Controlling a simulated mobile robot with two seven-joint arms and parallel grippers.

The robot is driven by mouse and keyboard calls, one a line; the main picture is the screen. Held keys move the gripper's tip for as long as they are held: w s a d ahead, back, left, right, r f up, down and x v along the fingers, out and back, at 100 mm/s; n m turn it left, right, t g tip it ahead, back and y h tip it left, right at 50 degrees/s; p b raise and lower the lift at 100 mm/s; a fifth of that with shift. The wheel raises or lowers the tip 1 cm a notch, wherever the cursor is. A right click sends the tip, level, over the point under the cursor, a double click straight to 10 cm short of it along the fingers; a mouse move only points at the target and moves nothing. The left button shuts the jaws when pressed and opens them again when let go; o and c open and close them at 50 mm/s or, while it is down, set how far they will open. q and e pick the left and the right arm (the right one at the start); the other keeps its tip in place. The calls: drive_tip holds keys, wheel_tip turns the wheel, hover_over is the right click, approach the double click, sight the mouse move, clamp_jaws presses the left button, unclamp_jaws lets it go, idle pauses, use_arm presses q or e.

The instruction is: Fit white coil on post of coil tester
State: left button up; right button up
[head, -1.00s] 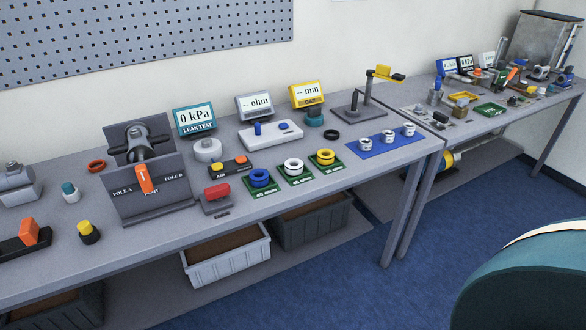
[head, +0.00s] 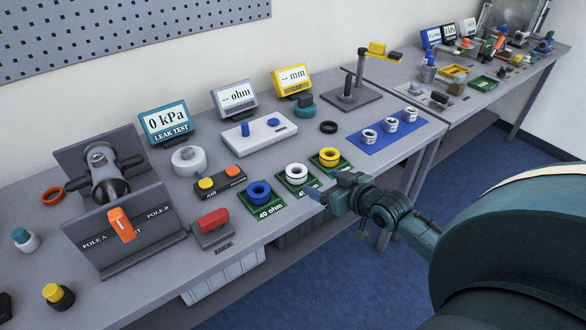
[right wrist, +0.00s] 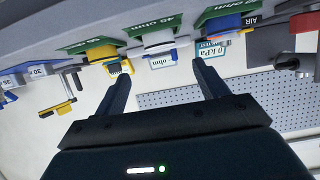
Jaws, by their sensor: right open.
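The white coil (head: 296,173) lies on the middle green card, between the blue coil (head: 258,194) and the yellow coil (head: 329,157). The white coil tester (head: 258,135) stands farther back with a small upright blue post (head: 245,129) and a second blue part to its right. Its screen (head: 235,100) reads "-- ohm". My right gripper (head: 328,190) is open and empty at the table's front edge, just right of and nearer than the white coil. In the upside-down right wrist view, the white coil (right wrist: 158,38) shows beyond and between the open fingers (right wrist: 162,82). My left gripper is out of view.
A black ring (head: 328,127) lies behind the yellow coil. The blue mat (head: 385,145) holds several small silver parts at the right. A red block (head: 213,222) and the air switch box (head: 220,182) stand left of the coils. The leak test fixture (head: 118,215) stands farther left.

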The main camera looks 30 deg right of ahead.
approach(293, 169)
drive_tip(key=shift+w+a+f, duration=0.15)
drive_tip(key=shift+w+f, duration=0.2)
drive_tip(key=shift+w, duration=0.1)
drive_tip(key=shift+x, duration=2.85)
drive_tip(key=shift+c, duration=0.2)
drive_tip(key=shift+r, duration=0.1)
drive_tip(key=c, duration=1.1)
